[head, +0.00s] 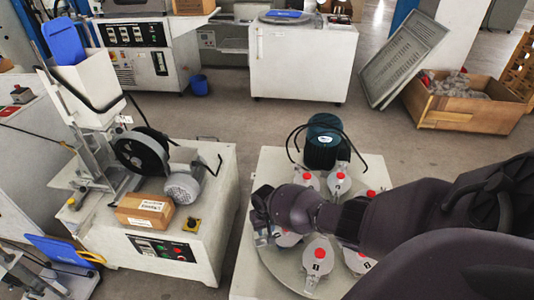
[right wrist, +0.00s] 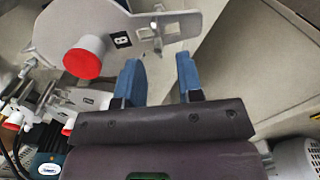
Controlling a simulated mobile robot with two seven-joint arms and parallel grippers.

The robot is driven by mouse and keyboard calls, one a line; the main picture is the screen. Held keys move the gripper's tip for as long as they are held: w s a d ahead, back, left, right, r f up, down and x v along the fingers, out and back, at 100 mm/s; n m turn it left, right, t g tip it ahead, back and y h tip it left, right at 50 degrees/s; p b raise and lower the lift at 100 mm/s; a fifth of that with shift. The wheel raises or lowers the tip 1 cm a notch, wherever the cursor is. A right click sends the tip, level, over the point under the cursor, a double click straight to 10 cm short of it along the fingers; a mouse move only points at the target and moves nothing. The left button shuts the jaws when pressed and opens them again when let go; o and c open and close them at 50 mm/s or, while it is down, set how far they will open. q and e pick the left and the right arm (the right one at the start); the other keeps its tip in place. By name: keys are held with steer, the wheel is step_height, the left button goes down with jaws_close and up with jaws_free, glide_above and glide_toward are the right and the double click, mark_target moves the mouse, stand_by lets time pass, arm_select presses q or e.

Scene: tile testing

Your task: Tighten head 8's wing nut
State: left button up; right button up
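In the right wrist view, head 8 is a grey metal plate (right wrist: 60,22) with a black "8" label (right wrist: 122,40) and a red-topped knob (right wrist: 84,57). A small metal fitting (right wrist: 158,36), which looks like the wing nut in its bracket, sits at the plate's edge beside the label. My right gripper (right wrist: 160,74) is open, its two blue fingers apart and empty, just short of this fitting. In the head view my right gripper (head: 262,222) is over the left edge of the round turntable (head: 283,263) and partly covers a head there. My left gripper is not in view.
Several more red-knobbed heads, one at the front (head: 318,254), ring the turntable. A dark green motor (head: 322,142) stands behind them. A white machine (head: 215,225) with a cardboard box (head: 143,211) stands to the left, across a floor gap.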

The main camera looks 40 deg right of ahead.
mark_target(265, 233)
step_height(265, 233, up, 8)
steer(key=p, duration=0.3)
steer(key=shift+r, duration=0.15)
stand_by(0.3)
